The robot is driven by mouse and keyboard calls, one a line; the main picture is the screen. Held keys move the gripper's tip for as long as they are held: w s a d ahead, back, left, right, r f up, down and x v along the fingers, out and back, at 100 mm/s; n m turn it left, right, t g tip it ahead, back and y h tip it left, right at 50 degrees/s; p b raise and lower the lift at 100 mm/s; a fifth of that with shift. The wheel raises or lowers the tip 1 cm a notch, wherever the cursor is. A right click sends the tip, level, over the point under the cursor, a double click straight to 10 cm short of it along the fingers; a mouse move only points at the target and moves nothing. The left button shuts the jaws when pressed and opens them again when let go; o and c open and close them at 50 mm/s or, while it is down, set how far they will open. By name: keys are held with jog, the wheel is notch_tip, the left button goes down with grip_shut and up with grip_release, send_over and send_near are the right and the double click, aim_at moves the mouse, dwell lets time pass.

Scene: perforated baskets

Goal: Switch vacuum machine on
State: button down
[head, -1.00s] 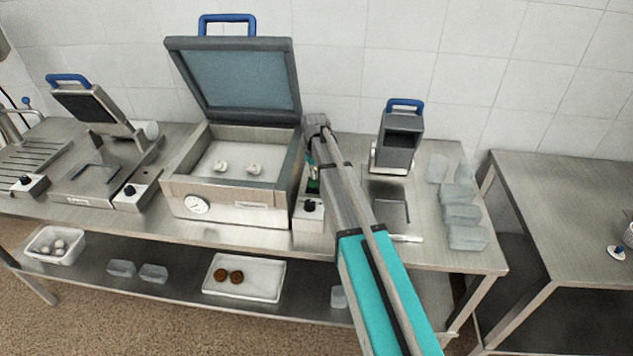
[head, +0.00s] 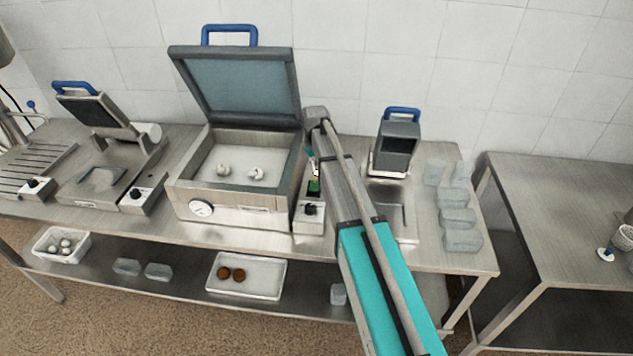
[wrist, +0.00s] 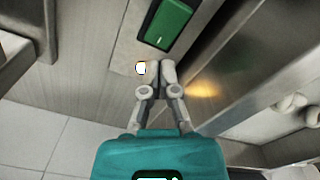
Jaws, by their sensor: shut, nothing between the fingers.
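The vacuum machine (head: 237,216) stands on the steel table with its lid (head: 238,85) raised and two small pale items in its chamber. Beside it on the right is a narrow control box (head: 308,222) with a black knob (head: 309,209) and a green switch (head: 314,188). In the wrist view the green rocker switch (wrist: 168,27) has a bright mark on it, and a small white light (wrist: 141,68) glows near it. My gripper (wrist: 162,68) is shut and empty, its tips beside the light and just short of the switch. I cannot tell whether they touch the panel.
A smaller machine with its lid up (head: 100,175) stands at left, another dark blue-handled unit (head: 398,145) at right. Several clear blocks (head: 459,218) line the table's right end. The lower shelf holds a white tray (head: 246,292) and a basket (head: 60,257). A second table (head: 570,205) stands at right.

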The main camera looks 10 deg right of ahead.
jog(key=shift+r+p, duration=0.65)
jog(key=shift+r, duration=0.2)
jog(key=shift+s+f, duration=0.1)
jog(key=shift+s, duration=0.35)
jog(key=s+f+m+b, duration=0.1)
jog(key=s+m, duration=0.1)
jog(key=s, duration=2.6)
jog(key=shift+d+f+b, duration=0.25)
jog(key=shift+d+b, duration=0.1)
jog(key=shift+d, duration=0.1)
